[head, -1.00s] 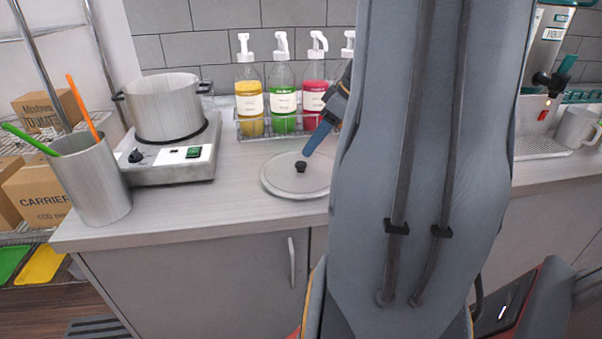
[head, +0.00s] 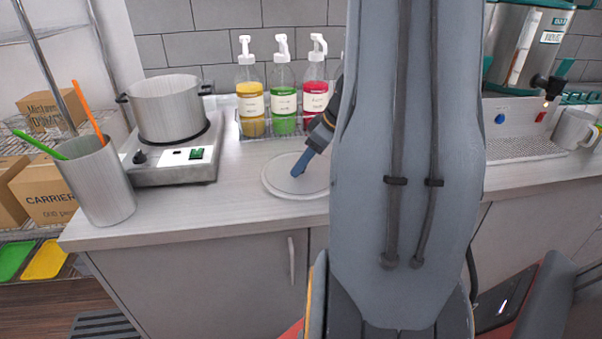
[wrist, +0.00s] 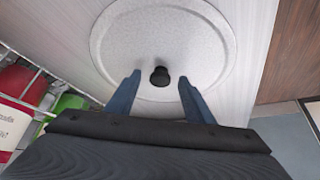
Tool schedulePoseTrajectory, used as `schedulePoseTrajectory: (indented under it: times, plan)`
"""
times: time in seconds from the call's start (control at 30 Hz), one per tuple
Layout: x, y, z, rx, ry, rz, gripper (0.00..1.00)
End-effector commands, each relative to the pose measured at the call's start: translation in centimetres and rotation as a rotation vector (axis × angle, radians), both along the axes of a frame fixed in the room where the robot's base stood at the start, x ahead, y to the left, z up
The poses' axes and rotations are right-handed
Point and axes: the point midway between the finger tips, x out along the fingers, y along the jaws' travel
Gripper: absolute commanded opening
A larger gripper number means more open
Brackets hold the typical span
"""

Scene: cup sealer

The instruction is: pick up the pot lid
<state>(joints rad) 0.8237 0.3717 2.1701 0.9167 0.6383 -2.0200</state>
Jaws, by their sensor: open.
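The pot lid (head: 283,184) is a flat, pale grey disc lying on the counter, partly behind my arm in the head view. In the wrist view the lid (wrist: 205,50) fills the upper middle, with its black knob (wrist: 160,76) near the centre. My gripper (head: 297,172) is over the lid and hides the knob in the head view. In the wrist view my gripper (wrist: 158,82) is open, with one blue finger on each side of the knob. Neither finger visibly touches the knob.
A steel pot (head: 167,108) stands on a hot plate (head: 172,173) to the left. Syrup bottles (head: 284,100) stand in a wire rack behind the lid. A metal cup (head: 98,185) holding an orange and a green stick stands at the counter's left end.

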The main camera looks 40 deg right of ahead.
Motion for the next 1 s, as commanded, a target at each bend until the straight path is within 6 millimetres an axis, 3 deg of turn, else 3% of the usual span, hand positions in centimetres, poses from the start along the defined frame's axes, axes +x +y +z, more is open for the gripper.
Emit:
schedulePoseTrajectory:
  times: [0.07, 0.3, 0.37, 0.67, 1.0]
  plan:
    - [0.0, 0.0, 0.0, 0.0, 0.0, 0.0, 0.48]
    - [0.0, 0.0, 0.0, 0.0, 0.0, 0.0, 0.07]
    - [0.0, 0.0, 0.0, 0.0, 0.0, 0.0, 0.0]
    - [0.1, -0.1, 0.5, -0.002, -0.002, 0.0, 0.0]
    - [0.2, -0.1, 6.0, -0.005, -0.006, 0.0, 0.0]
